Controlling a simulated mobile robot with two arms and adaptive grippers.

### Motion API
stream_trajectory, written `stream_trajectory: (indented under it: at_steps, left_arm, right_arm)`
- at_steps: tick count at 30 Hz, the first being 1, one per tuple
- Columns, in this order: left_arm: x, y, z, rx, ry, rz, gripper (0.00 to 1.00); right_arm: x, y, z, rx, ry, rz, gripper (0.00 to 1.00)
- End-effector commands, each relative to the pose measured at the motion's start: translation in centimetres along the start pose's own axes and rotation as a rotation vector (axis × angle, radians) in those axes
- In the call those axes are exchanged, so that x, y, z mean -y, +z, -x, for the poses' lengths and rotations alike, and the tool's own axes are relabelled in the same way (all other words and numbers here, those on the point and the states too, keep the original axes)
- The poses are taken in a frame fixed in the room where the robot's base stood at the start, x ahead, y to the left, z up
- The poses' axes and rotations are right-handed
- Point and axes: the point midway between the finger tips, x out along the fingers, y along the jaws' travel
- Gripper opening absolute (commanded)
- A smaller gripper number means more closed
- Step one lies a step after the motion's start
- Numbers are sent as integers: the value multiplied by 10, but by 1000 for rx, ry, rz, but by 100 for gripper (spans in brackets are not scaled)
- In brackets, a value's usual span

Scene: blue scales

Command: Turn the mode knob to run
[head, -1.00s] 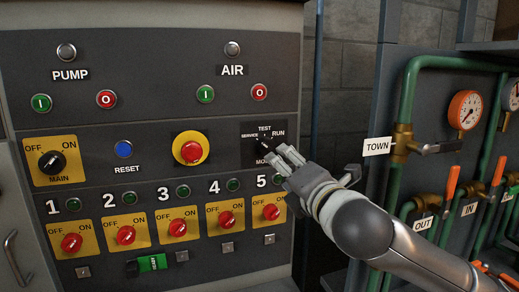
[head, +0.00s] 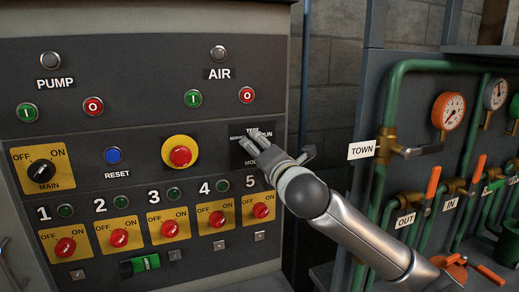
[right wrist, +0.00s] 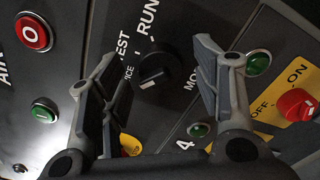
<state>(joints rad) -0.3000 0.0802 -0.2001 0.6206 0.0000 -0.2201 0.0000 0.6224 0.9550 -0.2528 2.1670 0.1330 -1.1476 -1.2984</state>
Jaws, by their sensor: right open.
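The mode knob (right wrist: 158,68) is a round black knob on a dark plate of the panel, seen in the right wrist view. Its white mark faces the SERVICE label side, away from the RUN label (right wrist: 148,18). In the head view the knob is hidden behind my fingers; the mode plate (head: 240,155) shows around them. My right gripper (head: 250,143) is in front of this plate. In the right wrist view my right gripper (right wrist: 154,64) is open, with a finger on either side of the knob and visible gaps. My left gripper is not in view.
A yellow-ringed red button (head: 180,154) is left of the mode plate. A row of red switches (head: 169,229) runs below. Green pipes with a TOWN valve (head: 384,147) and gauges stand at the right.

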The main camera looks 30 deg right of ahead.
Motion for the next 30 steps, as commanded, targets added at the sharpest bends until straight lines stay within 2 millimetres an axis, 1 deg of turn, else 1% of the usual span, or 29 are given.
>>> stream_trajectory:
  at_steps: [8,18,19,25,30]
  left_arm:
    - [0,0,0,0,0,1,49]
    - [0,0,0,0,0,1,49]
    - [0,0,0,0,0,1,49]
    - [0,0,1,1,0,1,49]
    - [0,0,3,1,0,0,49]
  right_arm:
    - [0,0,-1,0,0,0,58]
    - [0,0,-1,0,0,0,14]
    - [0,0,-1,0,-1,0,13]
    - [0,0,-1,0,-1,-16,13]
    - [0,0,-1,0,-2,-73,13]
